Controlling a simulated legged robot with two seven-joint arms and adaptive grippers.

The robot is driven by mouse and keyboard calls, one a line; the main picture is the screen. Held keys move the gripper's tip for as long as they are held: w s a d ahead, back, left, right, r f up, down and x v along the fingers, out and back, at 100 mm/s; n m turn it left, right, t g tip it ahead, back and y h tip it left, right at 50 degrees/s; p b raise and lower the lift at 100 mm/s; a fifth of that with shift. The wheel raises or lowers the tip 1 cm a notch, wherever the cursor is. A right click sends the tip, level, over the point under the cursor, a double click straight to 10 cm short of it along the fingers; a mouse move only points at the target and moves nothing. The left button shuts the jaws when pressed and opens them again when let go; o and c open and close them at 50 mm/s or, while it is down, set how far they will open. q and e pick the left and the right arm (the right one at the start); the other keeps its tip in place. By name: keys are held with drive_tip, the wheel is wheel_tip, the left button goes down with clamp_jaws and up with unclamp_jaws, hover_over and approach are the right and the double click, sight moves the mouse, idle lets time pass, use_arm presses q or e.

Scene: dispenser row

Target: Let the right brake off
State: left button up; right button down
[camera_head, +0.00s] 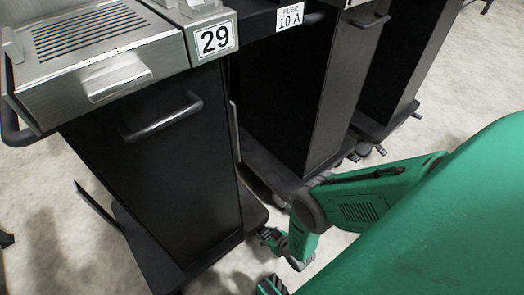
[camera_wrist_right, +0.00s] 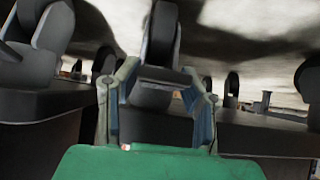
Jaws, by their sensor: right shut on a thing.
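The dispenser marked 29 (camera_head: 160,140) is a black cart with a steel top at the left of the head view. My right gripper (camera_head: 268,236) is low at the right corner of its base. In the right wrist view, my right gripper (camera_wrist_right: 160,95) has its two fingers on either side of a dark brake pedal (camera_wrist_right: 164,76) below a caster wheel (camera_wrist_right: 161,35). It is shut on this pedal. The fingers hide part of the pedal, and its tilt is unclear. My left gripper is not in view.
A dispenser marked FUSE 10 A (camera_head: 280,95) stands close on the right, with another cart (camera_head: 395,70) beyond. More casters show beside my gripper in the wrist view, including a wheel at left (camera_wrist_right: 50,25). Pale floor (camera_head: 455,85) is clear at right.

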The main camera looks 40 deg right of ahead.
drive_tip(key=shift+w+r+g, duration=0.2)
drive_tip(key=shift+r+g, duration=0.4)
drive_tip(key=shift+g, duration=0.6)
drive_tip(key=shift+r+g, duration=0.15)
drive_tip(key=shift+g, duration=0.15)
drive_tip(key=shift+w, duration=0.1)
drive_tip(key=c, duration=1)
unclamp_jaws()
drive_tip(key=shift+c, duration=0.2)
drive_tip(key=shift+s, duration=0.2)
drive_tip(key=v, duration=1.1)
drive_tip(key=shift+r, duration=0.4)
drive_tip(key=shift+a, duration=0.1)
